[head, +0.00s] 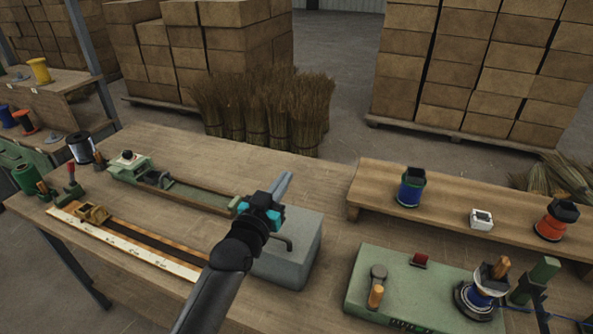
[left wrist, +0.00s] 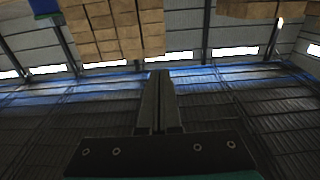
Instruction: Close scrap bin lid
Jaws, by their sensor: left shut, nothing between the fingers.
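The scrap bin (head: 306,250) is a grey metal box on the workbench, with a dark bent handle (head: 286,243) on its near left side. My left arm and wrist cover much of its left part, and I cannot tell clearly how its lid stands. My left gripper (head: 286,176) is above the bin's far left edge, pointing up and away with its fingers together and empty. In the left wrist view the shut fingers (left wrist: 160,78) point toward the roof and stacked bales; the bin is not seen there. My right gripper is not in view.
A green winding device (head: 415,290) and a raised wooden shelf (head: 445,205) with spools stand right of the bin. Broom bundles (head: 262,108) stand behind the bench.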

